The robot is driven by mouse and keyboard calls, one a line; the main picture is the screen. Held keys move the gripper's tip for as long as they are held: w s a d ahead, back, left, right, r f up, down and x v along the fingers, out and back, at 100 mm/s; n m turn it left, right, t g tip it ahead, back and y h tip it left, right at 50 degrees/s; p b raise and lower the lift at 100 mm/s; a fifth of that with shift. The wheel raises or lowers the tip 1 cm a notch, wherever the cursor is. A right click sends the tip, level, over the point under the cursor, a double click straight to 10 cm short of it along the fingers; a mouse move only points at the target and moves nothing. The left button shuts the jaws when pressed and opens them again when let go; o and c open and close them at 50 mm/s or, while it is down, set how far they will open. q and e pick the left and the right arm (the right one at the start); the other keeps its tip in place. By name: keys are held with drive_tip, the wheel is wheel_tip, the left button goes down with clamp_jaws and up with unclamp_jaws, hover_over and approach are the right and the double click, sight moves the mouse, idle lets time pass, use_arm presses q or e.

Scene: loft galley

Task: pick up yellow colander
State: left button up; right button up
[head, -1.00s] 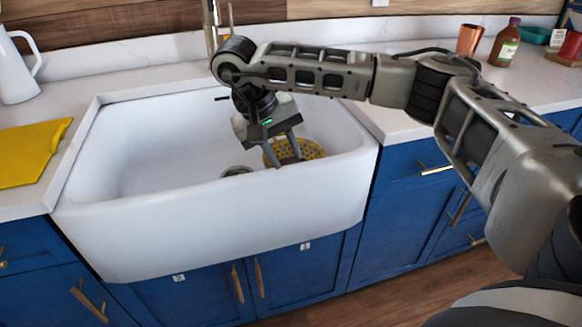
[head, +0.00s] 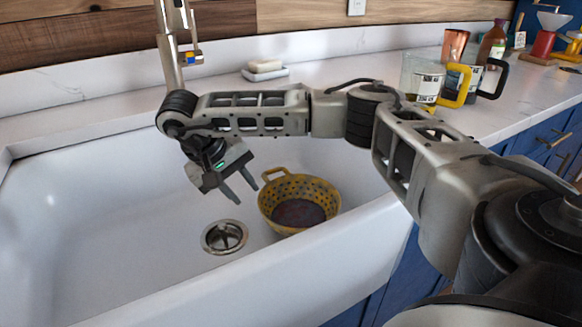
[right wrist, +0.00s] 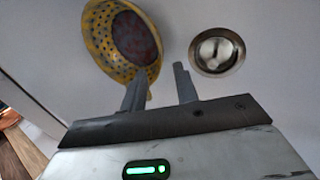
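The yellow colander (head: 268,210) sits upright on the floor of the white sink, with a loop handle on its rim and something dark reddish inside. My right gripper (head: 245,188) hangs over the sink, just left of the colander, with its two fingers apart and nothing between them. In the right wrist view the colander (right wrist: 98,50) lies beyond the fingers at upper left. The right gripper's fingers (right wrist: 160,85) stand apart there; the left finger overlaps the colander's edge in the picture, and I cannot tell if it touches. My left gripper is not in view.
The white sink (head: 100,220) has a drain (head: 224,237) left of the colander. A faucet (head: 172,50) rises behind. A soap dish (head: 265,74), a glass jug (head: 422,78) and bottles stand on the counter behind and right. The sink's left side is free.

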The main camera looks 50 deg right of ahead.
sight(260, 208)
drive_tip(key=x, duration=0.7)
drive_tip(key=b+x, duration=0.1)
drive_tip(key=x, duration=0.3)
drive_tip(key=shift+w+d+r, duration=0.15)
drive_tip(key=shift+w+d, duration=0.1)
drive_tip(key=shift+w, duration=0.05)
drive_tip(key=shift+s+d+f, duration=0.1)
drive_tip(key=shift+d+f, duration=0.1)
drive_tip(key=shift+f, duration=0.35)
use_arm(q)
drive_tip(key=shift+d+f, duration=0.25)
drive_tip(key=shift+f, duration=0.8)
use_arm(e)
drive_tip(key=shift+r, duration=0.1)
clamp_jaws()
